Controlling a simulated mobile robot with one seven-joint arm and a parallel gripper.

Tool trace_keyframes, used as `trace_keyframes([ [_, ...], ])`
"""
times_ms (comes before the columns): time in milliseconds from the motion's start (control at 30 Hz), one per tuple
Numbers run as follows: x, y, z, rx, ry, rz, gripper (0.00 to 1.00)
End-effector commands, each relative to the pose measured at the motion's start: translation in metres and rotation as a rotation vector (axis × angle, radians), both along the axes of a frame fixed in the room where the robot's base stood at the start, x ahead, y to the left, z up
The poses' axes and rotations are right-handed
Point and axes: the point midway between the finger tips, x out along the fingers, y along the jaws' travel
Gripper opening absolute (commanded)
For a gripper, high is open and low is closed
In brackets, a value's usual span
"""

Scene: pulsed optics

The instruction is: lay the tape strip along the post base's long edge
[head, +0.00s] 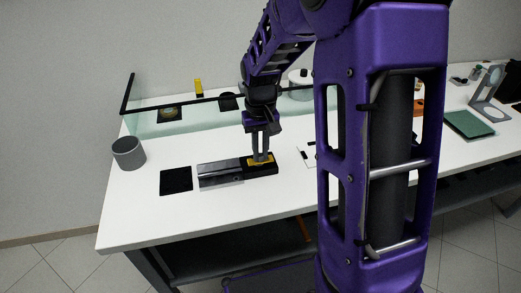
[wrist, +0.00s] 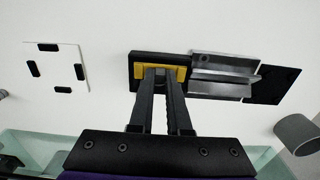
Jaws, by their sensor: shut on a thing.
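A yellow piece (wrist: 181,73), which looks like the tape strip, lies at or just above the top of a black block (wrist: 150,57). My gripper (wrist: 161,71) points down onto it and is shut on it; its fingertips hide the middle of the piece. A grey metal part (wrist: 222,68) with a long raised ridge sits end to end with the block. I cannot tell for certain which of these two is the post base.
A black square pad (head: 176,181) lies left of the metal part, and a grey cup (head: 129,153) stands farther left. A white card (wrist: 55,62) with several small black pieces lies beyond the block's other side. A clear panel (head: 150,122) runs behind. The white table (head: 150,225) is clear in front.

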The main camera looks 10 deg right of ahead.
Motion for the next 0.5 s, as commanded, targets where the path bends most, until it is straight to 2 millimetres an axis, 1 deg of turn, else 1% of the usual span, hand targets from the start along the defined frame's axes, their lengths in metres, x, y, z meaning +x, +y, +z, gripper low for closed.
trace_keyframes([
  [233, 0.0, 0.0, -0.002, 0.0, 0.0, 0.0, 0.0],
  [500, 0.0, 0.0, -0.015, 0.0, 0.001, 0.0, 0.0],
])
